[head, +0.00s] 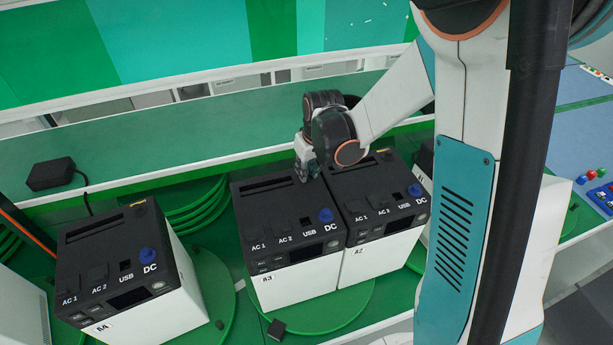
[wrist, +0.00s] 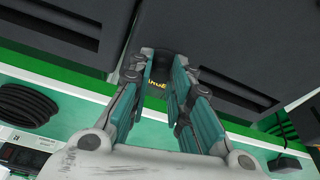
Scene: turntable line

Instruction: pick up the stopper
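My gripper (head: 308,172) points down at the back right corner of the top of the black-topped white unit marked A3 (head: 285,215). In the wrist view my gripper's (wrist: 164,62) two teal fingers stand apart, with a dark round piece (wrist: 166,68) between and just beyond the tips. Yellow lettering shows by it. This may be the stopper; whether the fingers touch it I cannot tell. Blue round knobs (head: 326,215) sit in the DC corners of the units. A similar dark piece with a yellow mark sits on unit A4 (head: 140,205).
Unit A2 (head: 372,200) stands close against A3 on the right; A4 (head: 115,265) stands apart at left. They rest on green round turntables (head: 345,318). A small black block (head: 277,329) lies in front. A black box with a cable (head: 50,174) sits on the back ledge.

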